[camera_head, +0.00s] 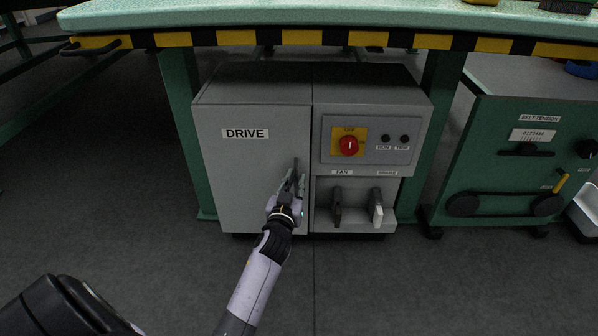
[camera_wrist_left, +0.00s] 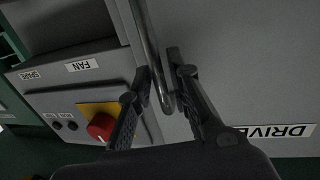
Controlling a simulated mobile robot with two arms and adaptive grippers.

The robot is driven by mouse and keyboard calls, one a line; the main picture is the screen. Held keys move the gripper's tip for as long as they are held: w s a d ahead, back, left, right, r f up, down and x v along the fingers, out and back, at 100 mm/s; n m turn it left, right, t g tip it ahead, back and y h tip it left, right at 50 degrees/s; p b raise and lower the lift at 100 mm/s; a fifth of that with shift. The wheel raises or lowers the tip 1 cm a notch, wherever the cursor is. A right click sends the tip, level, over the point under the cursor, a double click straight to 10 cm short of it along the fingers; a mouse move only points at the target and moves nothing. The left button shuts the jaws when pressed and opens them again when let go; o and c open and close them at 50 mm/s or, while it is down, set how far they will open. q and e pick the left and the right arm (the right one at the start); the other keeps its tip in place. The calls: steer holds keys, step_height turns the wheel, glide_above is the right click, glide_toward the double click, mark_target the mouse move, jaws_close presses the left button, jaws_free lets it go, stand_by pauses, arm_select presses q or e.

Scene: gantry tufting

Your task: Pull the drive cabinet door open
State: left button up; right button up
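The drive cabinet (camera_head: 365,100) stands under the bench. Its grey door (camera_head: 240,180), labelled DRIVE, looks closed, flush with the front. A vertical bar handle (camera_head: 296,168) is at the door's right edge; it also shows in the left wrist view (camera_wrist_left: 149,40). My left gripper (camera_head: 292,184) is at this handle. The exact contact is hard to see. My right gripper is not in view.
Right of the door are a red rotary switch (camera_head: 348,145) on a yellow plate and the FAN (camera_head: 337,212) and neighbouring (camera_head: 377,212) levers. A green belt tension unit (camera_head: 500,150) stands at the right. Green bench legs (camera_head: 184,130) flank the cabinet. The floor (camera_head: 130,220) in front is clear.

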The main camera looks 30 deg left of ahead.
arm_select(q)
steer(key=shift+w+a, duration=0.1)
steer(key=shift+w, duration=0.2)
steer(key=shift+c, duration=0.3)
jaws_close()
stand_by(0.3)
